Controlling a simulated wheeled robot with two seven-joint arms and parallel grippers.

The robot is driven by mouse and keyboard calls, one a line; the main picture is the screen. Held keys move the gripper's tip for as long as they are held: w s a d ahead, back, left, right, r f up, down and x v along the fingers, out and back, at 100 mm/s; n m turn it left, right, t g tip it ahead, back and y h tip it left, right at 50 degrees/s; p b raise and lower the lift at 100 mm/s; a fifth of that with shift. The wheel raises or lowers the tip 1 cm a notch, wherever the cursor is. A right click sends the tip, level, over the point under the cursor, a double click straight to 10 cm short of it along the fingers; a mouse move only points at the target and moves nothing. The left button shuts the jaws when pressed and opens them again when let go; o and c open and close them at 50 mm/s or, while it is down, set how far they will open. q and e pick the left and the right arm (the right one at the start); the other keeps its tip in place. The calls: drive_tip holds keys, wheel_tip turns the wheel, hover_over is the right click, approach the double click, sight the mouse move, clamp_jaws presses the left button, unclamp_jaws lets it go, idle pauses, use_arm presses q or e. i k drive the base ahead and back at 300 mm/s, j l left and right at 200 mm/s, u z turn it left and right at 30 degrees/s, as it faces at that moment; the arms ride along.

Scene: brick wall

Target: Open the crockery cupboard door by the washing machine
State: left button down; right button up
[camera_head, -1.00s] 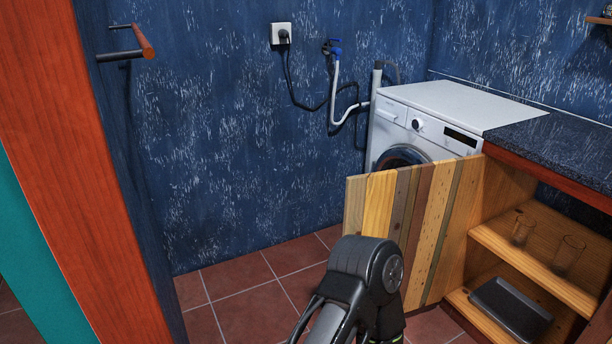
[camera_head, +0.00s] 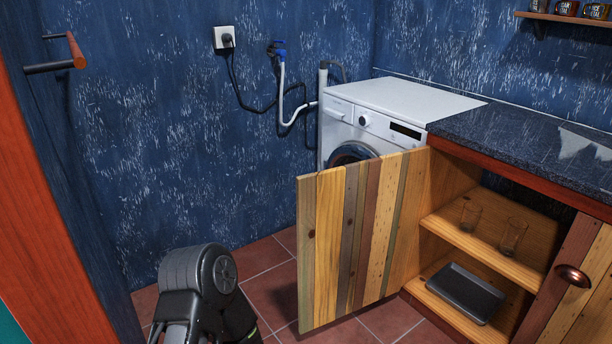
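The crockery cupboard door (camera_head: 350,240), made of multicoloured wooden planks, stands swung wide open in front of the washing machine (camera_head: 375,115). The open cupboard shows a wooden shelf (camera_head: 480,246) with two clear glasses (camera_head: 512,236) on it. A dark tray (camera_head: 466,292) lies on the cupboard floor. One of my arms shows at the bottom left, to the left of the door and apart from it in the picture. Its fingertips are out of frame, and no gripper fingers are visible.
A dark stone worktop (camera_head: 530,150) runs above the cupboard. Another cupboard door (camera_head: 580,300) with a round metal knob (camera_head: 572,276) is at the lower right. An orange-red door frame (camera_head: 40,240) stands at the left. Tiled floor (camera_head: 268,290) shows between.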

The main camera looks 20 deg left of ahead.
sight(356, 222)
drive_tip(key=i+l, duration=0.15)
drive_tip(key=i, duration=0.2)
drive_tip(key=i+l, duration=0.15)
drive_tip(key=i, duration=0.25)
drive_tip(key=i+l, duration=0.15)
drive_tip(key=i, duration=0.2)
